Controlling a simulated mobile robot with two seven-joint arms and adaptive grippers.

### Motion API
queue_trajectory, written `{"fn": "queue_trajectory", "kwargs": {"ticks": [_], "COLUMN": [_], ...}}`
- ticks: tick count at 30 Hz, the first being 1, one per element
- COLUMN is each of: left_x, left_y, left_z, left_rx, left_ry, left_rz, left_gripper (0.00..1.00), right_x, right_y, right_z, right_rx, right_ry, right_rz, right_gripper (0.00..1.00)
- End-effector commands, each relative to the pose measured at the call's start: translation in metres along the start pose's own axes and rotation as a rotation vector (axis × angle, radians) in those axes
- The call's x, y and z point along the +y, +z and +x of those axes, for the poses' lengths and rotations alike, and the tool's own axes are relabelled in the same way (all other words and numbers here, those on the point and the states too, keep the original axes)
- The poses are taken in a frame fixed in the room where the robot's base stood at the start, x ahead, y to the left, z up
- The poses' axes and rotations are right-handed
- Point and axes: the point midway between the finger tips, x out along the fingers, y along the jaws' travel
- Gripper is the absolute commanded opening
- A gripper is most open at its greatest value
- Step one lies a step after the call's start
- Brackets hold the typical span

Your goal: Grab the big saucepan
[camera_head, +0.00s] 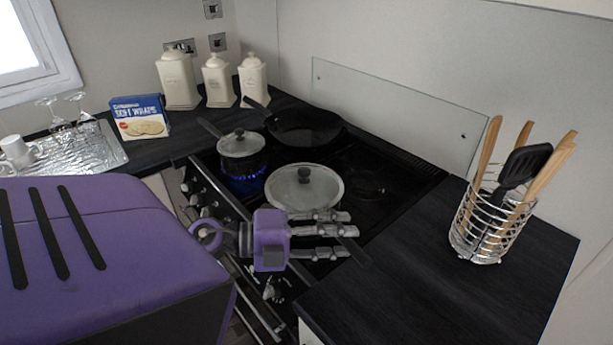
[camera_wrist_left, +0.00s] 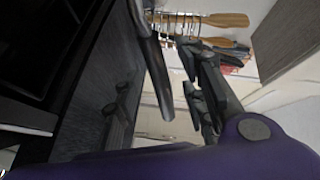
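The big saucepan (camera_head: 291,194) stands on the near right part of the hob with a glass lid and dark knob. Its dark handle (camera_head: 356,254) points toward the lower right, partly hidden by my fingers. My left gripper (camera_head: 335,234) is beside the saucepan on its near side, with its grey fingers stretched out straight and spread, pointing right across the handle. In the left wrist view, the handle (camera_wrist_left: 158,75) is apart from the fingers (camera_wrist_left: 200,92), which look open and empty. My right gripper is not in view.
A small lidded saucepan (camera_head: 240,145) sits over a blue flame, with a frying pan (camera_head: 300,128) behind. A wire utensil holder (camera_head: 476,246) stands on the right counter (camera_head: 420,270).

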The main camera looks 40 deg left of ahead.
Motion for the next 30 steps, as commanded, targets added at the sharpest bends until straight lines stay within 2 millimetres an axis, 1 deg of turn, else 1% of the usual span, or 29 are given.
{"fn": "queue_trajectory", "kwargs": {"ticks": [1,4,10,11,18,19,20,30], "left_x": [-0.0024,-0.0004,0.0012,0.0012,0.001,0.0011,0.0011,0.0018], "left_y": [-0.0001,0.0005,0.0009,0.0009,0.0009,0.001,0.001,0.0013], "left_z": [0.0062,0.0121,0.0129,0.0129,0.0127,0.0127,0.0127,0.0124], "left_rx": [0.001,0.0,-0.001,-0.001,-0.001,-0.001,-0.001,-0.002], "left_ry": [-0.004,-0.001,0.002,0.002,0.001,0.001,0.002,0.003], "left_rz": [0.001,-0.001,-0.001,-0.001,-0.001,-0.001,-0.001,-0.001], "left_gripper": [0.38,0.38,0.38,0.37,0.05,0.01,0.0,0.0], "right_x": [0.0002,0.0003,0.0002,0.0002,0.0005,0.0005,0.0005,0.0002], "right_y": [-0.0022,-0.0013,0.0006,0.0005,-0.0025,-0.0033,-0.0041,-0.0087], "right_z": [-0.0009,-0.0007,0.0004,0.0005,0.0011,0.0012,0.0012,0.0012], "right_rx": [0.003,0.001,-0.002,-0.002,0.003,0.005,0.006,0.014], "right_ry": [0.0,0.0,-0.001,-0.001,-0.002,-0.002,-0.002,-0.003], "right_rz": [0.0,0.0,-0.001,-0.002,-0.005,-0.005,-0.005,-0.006], "right_gripper": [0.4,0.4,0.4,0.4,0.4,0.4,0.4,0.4]}}
